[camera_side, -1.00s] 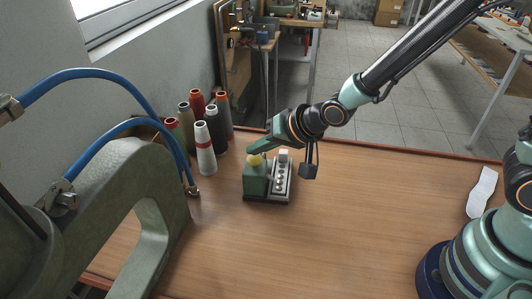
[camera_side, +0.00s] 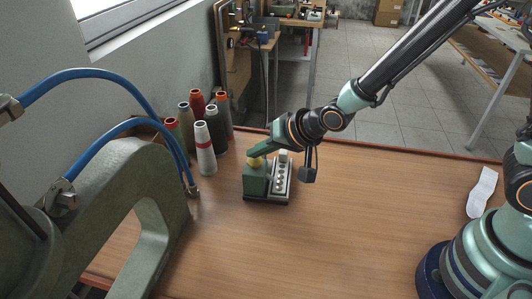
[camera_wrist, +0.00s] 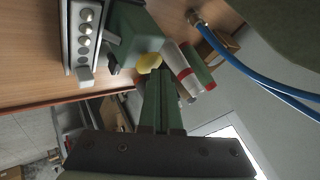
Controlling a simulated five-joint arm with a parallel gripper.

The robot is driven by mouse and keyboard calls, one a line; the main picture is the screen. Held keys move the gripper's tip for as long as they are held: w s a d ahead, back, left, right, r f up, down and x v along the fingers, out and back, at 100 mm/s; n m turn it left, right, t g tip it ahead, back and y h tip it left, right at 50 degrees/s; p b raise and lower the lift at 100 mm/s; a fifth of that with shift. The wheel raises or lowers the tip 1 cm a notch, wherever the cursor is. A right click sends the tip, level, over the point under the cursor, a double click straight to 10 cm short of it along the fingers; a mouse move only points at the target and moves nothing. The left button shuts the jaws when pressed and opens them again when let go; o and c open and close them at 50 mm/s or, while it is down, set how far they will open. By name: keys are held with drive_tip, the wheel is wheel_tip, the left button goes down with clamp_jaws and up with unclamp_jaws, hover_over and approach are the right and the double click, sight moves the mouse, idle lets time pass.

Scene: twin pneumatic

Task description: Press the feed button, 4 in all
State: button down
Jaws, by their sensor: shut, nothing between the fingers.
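A small green feeder box (camera_side: 255,181) stands on the wooden table with a yellow feed button (camera_side: 254,162) on its top. A grey strip with several round studs (camera_side: 281,178) and a pale block at its far end lies along the box's right side. My gripper (camera_side: 251,153) is shut and empty, its tip at the top of the yellow button; I cannot tell whether it touches. In the wrist view the green box (camera_wrist: 135,35) and the yellow button (camera_wrist: 149,62) show just beyond the shut fingertips (camera_wrist: 161,72).
Several thread cones (camera_side: 205,148) stand behind and left of the box. A large green machine frame (camera_side: 130,190) with blue hoses (camera_side: 130,125) fills the left. A white piece (camera_side: 482,192) lies at the right. The table's middle and right are mostly clear.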

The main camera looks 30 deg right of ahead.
sight(259, 162)
drive_tip(key=shift+f, duration=0.45)
idle(0.6)
drive_tip(key=shift+r, duration=1.3)
drive_tip(key=shift+r, duration=0.1)
drive_tip(key=shift+r, duration=2.45)
